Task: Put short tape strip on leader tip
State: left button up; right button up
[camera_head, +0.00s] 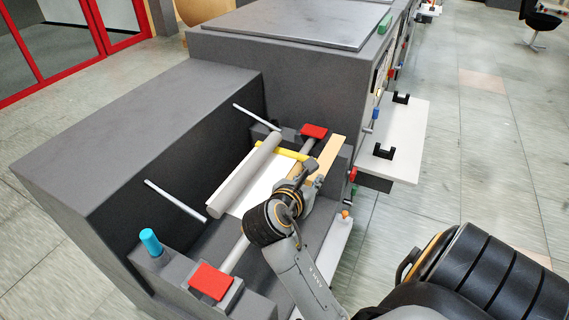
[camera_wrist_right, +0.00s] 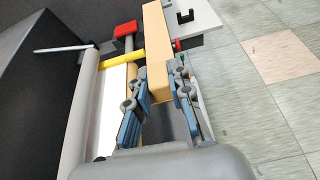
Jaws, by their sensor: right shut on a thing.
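My right gripper (camera_wrist_right: 168,86) is shut on the near end of a tan strip (camera_wrist_right: 161,40), one finger on each side. In the head view, the tan strip (camera_head: 328,155) extends away from my right gripper (camera_head: 307,180) toward the back. A white leader sheet (camera_head: 262,188) lies beside a long grey roller, with a yellow band (camera_head: 282,151) across its far end. In the wrist view, the yellow band (camera_wrist_right: 122,60) ends visually against the tan strip's left edge; I cannot tell whether they touch. My left gripper is not in view.
The grey roller (camera_head: 243,175) lies left of the sheet. Red blocks (camera_head: 314,131) and (camera_head: 211,281) sit on the machine at back and front. Thin white rods (camera_head: 175,200) and a blue cylinder (camera_head: 150,242) stand at left. A white shelf (camera_head: 400,150) is at right.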

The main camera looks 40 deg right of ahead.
jog(key=shift+w+a, duration=0.2)
jog(key=shift+a, duration=0.1)
jog(key=w+a+f, duration=0.2)
jog(key=w, duration=0.1)
jog(key=w+a+f+p, duration=0.1)
jog(key=w+a+f, duration=0.2)
jog(key=w+a+f+p, duration=0.1)
jog(key=w+a+f, duration=0.2)
jog(key=w, duration=0.1)
jog(key=shift+f, duration=0.15)
jog(key=shift+w+a+f, duration=0.15)
jog(key=shift+f, duration=0.05)
jog(key=f, duration=0.1)
jog(key=f+p, duration=0.1)
jog(key=shift+w+a+f, duration=0.15)
jog(key=shift+w+f, duration=0.05)
jog(key=shift+f, duration=0.2)
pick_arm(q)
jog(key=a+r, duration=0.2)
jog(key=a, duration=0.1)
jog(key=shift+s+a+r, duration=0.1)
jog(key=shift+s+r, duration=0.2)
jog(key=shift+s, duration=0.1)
pick_arm(e)
jog(key=shift+f, duration=0.4)
jog(key=shift+f, duration=0.1)
